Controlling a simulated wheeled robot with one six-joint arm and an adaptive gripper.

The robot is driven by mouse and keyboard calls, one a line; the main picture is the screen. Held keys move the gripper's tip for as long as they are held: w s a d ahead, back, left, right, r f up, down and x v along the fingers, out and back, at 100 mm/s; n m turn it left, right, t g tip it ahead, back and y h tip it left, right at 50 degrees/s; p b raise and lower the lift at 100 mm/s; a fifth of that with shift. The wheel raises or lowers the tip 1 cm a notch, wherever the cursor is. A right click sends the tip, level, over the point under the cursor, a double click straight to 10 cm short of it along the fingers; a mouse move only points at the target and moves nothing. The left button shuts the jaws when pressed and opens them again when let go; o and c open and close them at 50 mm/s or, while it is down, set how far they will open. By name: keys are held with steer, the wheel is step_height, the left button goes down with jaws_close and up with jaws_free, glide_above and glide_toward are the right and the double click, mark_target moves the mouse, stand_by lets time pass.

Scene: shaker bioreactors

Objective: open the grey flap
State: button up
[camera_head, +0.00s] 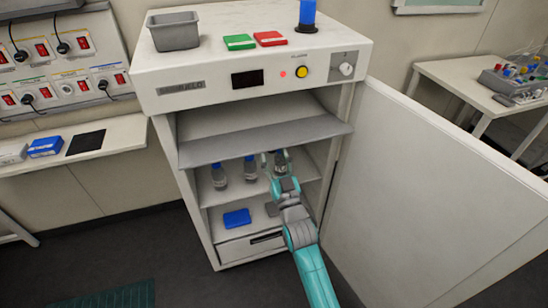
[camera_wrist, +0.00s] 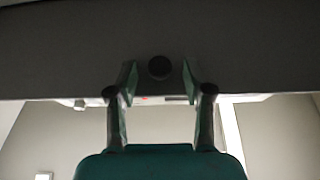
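The grey flap (camera_head: 250,142) sits in the upper part of the open white cabinet (camera_head: 160,100), tilted outward with its front edge sticking out. In the wrist view it seems to be the dark band (camera_wrist: 60,50) across the top. A round dark spot (camera_wrist: 160,67) shows on that band; I cannot tell what it is. My gripper (camera_head: 276,155) is just under the flap's front edge, right of its middle. In the wrist view my gripper (camera_wrist: 158,78) has its fingers apart on either side of the round spot. I cannot tell if they touch the flap.
The white cabinet door (camera_head: 430,190) stands wide open at the right. Bottles (camera_head: 219,177) stand on the shelf below the flap, one close to my gripper. A blue box (camera_head: 237,218) lies lower down. A grey tub (camera_head: 173,32) and a blue-topped item (camera_head: 307,15) stand on top.

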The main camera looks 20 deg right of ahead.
steer(key=shift+s, duration=0.1)
steer(key=v, duration=1.2)
stand_by(0.4)
